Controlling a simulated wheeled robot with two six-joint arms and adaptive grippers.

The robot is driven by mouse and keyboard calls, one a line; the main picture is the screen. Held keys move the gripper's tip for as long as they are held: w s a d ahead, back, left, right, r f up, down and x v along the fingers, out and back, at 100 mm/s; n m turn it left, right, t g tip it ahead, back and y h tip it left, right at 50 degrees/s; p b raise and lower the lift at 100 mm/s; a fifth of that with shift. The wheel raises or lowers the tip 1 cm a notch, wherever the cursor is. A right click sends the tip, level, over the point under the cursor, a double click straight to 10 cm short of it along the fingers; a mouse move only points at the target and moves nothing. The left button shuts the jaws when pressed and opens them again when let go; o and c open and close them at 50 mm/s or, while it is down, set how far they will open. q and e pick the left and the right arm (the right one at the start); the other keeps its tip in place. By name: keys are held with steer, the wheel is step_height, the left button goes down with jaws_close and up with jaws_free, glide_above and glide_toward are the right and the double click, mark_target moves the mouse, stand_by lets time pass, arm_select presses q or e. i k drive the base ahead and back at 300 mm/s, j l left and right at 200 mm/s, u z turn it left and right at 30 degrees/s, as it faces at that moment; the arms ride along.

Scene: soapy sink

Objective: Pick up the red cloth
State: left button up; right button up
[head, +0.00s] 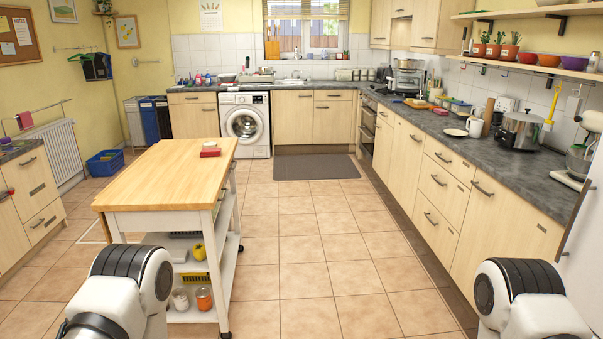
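A small red item (210,151) lies on the far right part of the wooden top of the island trolley (165,175). It could be a folded cloth, but it is too small to tell. A pinkish-red cloth (25,120) hangs on the rail above the radiator at the far left. Only links of my two arms show at the bottom left and bottom right. Both grippers are out of view.
A washing machine (245,124) and a sink (292,82) are along the back wall. A blue crate (105,163) sits on the floor at left. The tiled floor between trolley and right cabinets is clear up to a dark mat (316,167).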

mark_target(214, 152)
steer(key=i+l+u, duration=0.1)
steer(key=i+u, duration=0.15)
steer(key=i, duration=0.35)
steer(key=i+l+u, duration=0.25)
steer(key=i, duration=0.35)
steer(key=i+l+u, duration=0.25)
steer(key=i, duration=0.3)
steer(key=i+l+u, duration=0.25)
steer(key=i+l, duration=0.2)
steer(key=i, duration=0.1)
